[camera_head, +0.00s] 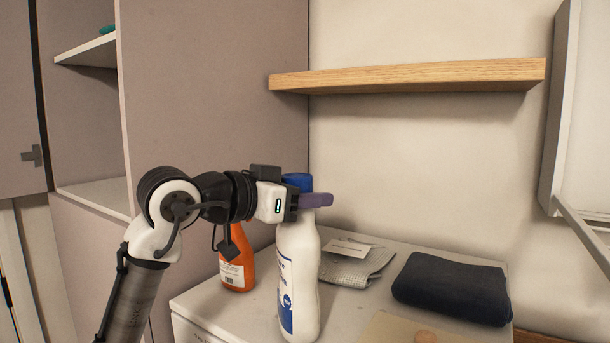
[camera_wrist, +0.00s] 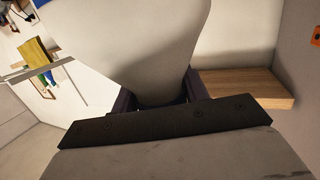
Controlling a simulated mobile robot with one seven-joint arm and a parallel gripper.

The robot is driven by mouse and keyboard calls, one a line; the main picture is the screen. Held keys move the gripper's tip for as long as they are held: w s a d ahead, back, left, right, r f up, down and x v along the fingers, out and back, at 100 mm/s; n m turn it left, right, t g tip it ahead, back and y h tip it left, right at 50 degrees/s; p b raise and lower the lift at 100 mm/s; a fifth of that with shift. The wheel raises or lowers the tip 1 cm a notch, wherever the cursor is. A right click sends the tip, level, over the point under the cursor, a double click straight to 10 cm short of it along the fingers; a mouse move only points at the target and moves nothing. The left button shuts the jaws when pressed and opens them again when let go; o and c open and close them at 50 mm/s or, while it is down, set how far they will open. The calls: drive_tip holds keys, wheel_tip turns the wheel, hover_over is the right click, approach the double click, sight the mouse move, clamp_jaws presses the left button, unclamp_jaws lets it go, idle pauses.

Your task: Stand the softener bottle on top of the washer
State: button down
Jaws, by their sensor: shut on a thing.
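The softener bottle (camera_head: 299,270) is white with a blue cap and a blue label, and it is upright. My gripper (camera_head: 314,200) is shut around its neck, just under the cap. In the wrist view the white bottle (camera_wrist: 150,45) fills the upper middle between the two dark fingers of my gripper (camera_wrist: 160,97). The washer's pale top (camera_head: 225,305) lies below. The bottle's base is near the bottom edge of the head view, over the washer top; I cannot tell whether it touches.
An orange bottle (camera_head: 237,262) stands behind my arm on the top. A folded grey cloth (camera_head: 355,268) with a card, a dark folded towel (camera_head: 452,287) and a beige item (camera_head: 400,328) lie to the right. A wooden shelf (camera_head: 410,77) hangs above.

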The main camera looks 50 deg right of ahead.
drive_tip(key=shift+f, duration=0.25)
drive_tip(key=c, duration=0.7)
unclamp_jaws()
drive_tip(key=shift+f, duration=0.1)
drive_tip(key=shift+c, duration=0.2)
drive_tip(key=b+v, duration=0.3)
drive_tip(key=v, duration=0.9)
drive_tip(key=shift+a, duration=0.1)
